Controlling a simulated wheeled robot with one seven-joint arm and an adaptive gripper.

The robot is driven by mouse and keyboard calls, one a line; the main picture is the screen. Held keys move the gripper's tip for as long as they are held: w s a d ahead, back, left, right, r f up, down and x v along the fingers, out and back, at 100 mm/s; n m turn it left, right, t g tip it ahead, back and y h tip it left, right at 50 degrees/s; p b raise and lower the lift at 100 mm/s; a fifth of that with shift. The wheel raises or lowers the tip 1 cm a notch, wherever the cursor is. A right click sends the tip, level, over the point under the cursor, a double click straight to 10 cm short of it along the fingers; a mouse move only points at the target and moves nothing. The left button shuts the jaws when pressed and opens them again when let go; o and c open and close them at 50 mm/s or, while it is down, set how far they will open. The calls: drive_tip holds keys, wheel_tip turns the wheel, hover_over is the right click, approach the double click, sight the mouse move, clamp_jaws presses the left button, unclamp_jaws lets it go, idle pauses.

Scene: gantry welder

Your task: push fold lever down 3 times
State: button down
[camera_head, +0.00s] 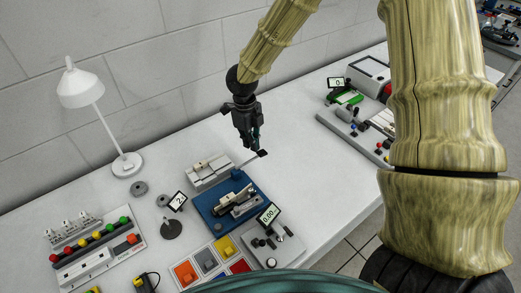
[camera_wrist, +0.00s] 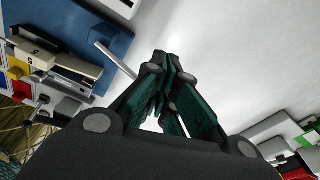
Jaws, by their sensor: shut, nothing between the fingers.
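The fold lever, which I take to be the thin grey rod with a flat black end (camera_head: 262,153), sticks out to the right of a blue-based machine (camera_head: 209,216) on the white table. In the wrist view its rod (camera_wrist: 116,60) runs from the blue base toward my fingers, and its end is hidden behind them. My gripper (camera_head: 253,146) is shut and empty, pointing down just above the black end. It also shows in the wrist view (camera_wrist: 172,65). I cannot tell whether the fingertips touch the lever.
A small display (camera_head: 178,201) that appears to read 2 stands left of the blue base. A grey device with a 0.00 display (camera_head: 269,215) stands in front. A white lamp (camera_head: 126,164) is at the left, and another panel (camera_head: 355,135) at the right. Bare table lies right of the lever.

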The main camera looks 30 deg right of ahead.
wheel_tip(320, 180, up, 11)
drive_tip(key=w, duration=0.1)
drive_tip(key=shift+a, duration=0.2)
drive_tip(key=shift+r, duration=0.15)
idle(0.6)
